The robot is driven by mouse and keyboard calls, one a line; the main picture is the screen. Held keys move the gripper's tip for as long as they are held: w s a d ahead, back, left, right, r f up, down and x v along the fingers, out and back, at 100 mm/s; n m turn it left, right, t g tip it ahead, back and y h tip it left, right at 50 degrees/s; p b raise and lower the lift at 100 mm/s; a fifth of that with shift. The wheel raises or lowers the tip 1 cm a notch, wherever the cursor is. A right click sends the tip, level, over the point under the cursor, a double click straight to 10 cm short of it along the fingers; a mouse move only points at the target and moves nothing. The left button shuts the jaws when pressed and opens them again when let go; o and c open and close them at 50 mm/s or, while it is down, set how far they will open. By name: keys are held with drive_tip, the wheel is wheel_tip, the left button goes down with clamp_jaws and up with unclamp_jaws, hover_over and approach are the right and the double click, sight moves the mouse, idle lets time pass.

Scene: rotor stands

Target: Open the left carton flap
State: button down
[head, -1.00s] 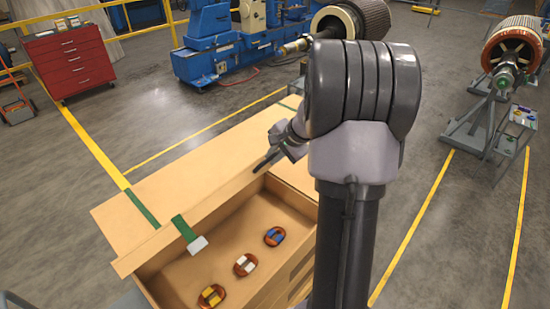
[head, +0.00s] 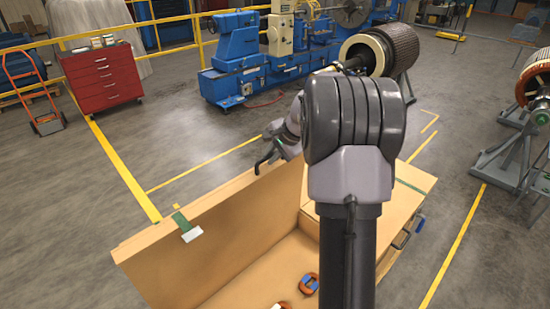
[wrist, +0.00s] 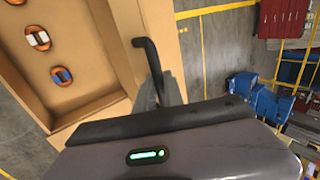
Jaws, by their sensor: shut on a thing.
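The left carton flap (head: 220,235) stands roughly upright along the left side of the open carton (head: 400,203) in the head view. Its inner face shows, with a green tape strip (head: 181,221) and a white tab (head: 192,235) at its top edge. My arm hides part of the carton.
Coils with coloured centres lie in the carton, one with a blue centre (head: 309,284). A red tool cabinet (head: 103,78) and a blue machine (head: 255,65) stand behind. A rotor stand (head: 510,155) is at right. The floor left of the carton is clear.

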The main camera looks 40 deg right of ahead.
drive_tip(key=shift+w, duration=0.1)
drive_tip(key=c, duration=1.5)
unclamp_jaws()
drive_tip(key=shift+a, duration=0.1)
drive_tip(key=shift+o, duration=0.2)
drive_tip(key=b+v, duration=0.2)
drive_tip(key=v, duration=1.5)
drive_tip(key=shift+s+r, duration=0.2)
drive_tip(key=shift+r, duration=0.05)
drive_tip(key=shift+f, duration=0.1)
